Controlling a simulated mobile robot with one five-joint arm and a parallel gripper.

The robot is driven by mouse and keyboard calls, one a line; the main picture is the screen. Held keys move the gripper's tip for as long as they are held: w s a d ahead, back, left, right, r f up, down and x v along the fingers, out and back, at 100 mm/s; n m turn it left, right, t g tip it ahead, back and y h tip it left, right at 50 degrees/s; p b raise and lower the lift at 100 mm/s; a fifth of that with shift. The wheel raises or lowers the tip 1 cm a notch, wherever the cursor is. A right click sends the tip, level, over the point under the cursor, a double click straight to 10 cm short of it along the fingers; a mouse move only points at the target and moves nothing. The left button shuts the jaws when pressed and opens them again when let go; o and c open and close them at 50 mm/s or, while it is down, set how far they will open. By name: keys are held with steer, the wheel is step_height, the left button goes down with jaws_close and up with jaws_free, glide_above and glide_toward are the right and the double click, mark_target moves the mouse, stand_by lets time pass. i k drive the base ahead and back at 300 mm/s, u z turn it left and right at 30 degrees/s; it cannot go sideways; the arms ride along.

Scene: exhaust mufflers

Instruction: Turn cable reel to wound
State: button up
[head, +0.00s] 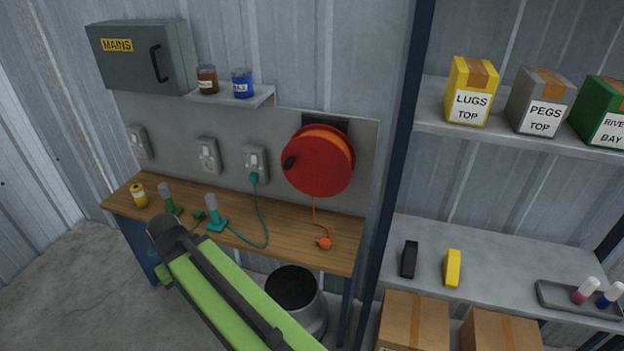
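The cable reel (322,167) is a red disc with orange cable around its rim, mounted on a dark plate on the wall panel above the bench. A small dark knob (289,162) sits at the left side of its face. A length of orange cable (314,212) hangs from the reel to an orange plug (323,243) on the bench top. My green and dark arm reaches up from the bottom of the head view, its visible end in front of the bench's left part, well below and left of the reel. My gripper cannot be made out.
The wooden bench (285,248) holds a yellow tin (138,195) and green-based items, one corded to a wall socket (255,163). A small shelf with two jars and a grey mains box (140,55) are upper left. A blue post (401,130) and shelving stand right. A dark bin (297,292) is below.

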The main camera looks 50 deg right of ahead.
mark_target(318, 160)
steer(key=z, duration=0.1)
steer(key=k, duration=0.55)
steer(key=u, duration=0.65)
steer(key=i, duration=1.85)
steer(key=z, duration=0.4)
